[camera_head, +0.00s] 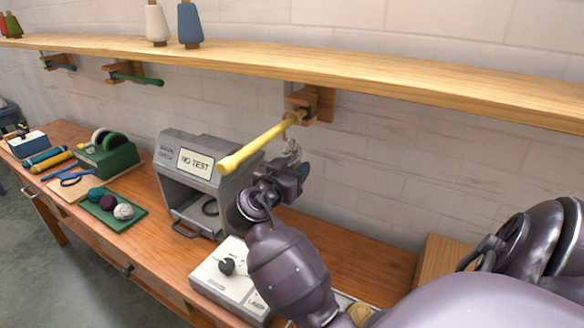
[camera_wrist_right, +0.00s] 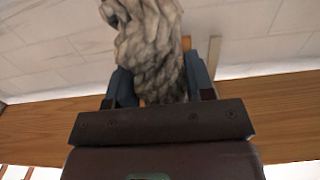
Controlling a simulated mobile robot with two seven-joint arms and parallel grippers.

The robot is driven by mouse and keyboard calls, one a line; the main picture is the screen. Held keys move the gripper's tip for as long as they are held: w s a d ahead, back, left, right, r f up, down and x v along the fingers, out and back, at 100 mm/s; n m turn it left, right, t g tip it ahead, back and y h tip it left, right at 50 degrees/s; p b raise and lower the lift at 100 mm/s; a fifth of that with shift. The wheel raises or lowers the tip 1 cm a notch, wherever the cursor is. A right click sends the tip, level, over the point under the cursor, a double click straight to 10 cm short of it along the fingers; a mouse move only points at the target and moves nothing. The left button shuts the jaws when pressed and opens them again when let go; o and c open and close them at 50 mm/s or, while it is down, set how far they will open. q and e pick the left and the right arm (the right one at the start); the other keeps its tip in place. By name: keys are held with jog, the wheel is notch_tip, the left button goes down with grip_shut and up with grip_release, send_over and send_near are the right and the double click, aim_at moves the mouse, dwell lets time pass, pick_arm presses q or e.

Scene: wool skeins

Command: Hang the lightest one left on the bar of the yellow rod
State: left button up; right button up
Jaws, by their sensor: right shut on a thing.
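The yellow rod (camera_head: 258,146) sticks out from a wooden bracket under the shelf, its free end toward me. My right gripper (camera_head: 293,168) is just below and to the right of the rod. It is shut on a light grey skein (camera_head: 292,147). In the right wrist view the skein (camera_wrist_right: 150,45) rises from between the two fingers (camera_wrist_right: 160,88). The skein's upper part is close to the rod near the bracket; I cannot tell whether it loops around the rod. My left gripper is not in view.
A green rod (camera_head: 136,79) and a blue rod (camera_head: 62,66) are farther left under the shelf (camera_head: 250,62). A grey box marked "NO TEST" (camera_head: 173,146) and a white device (camera_head: 222,286) stand on the bench below. A green tray (camera_head: 133,223) holds wool balls.

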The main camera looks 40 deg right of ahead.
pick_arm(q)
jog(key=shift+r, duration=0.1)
pick_arm(e)
jog(key=o, duration=0.9)
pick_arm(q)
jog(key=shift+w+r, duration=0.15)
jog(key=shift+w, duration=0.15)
pick_arm(e)
jog(key=shift+o, duration=0.4)
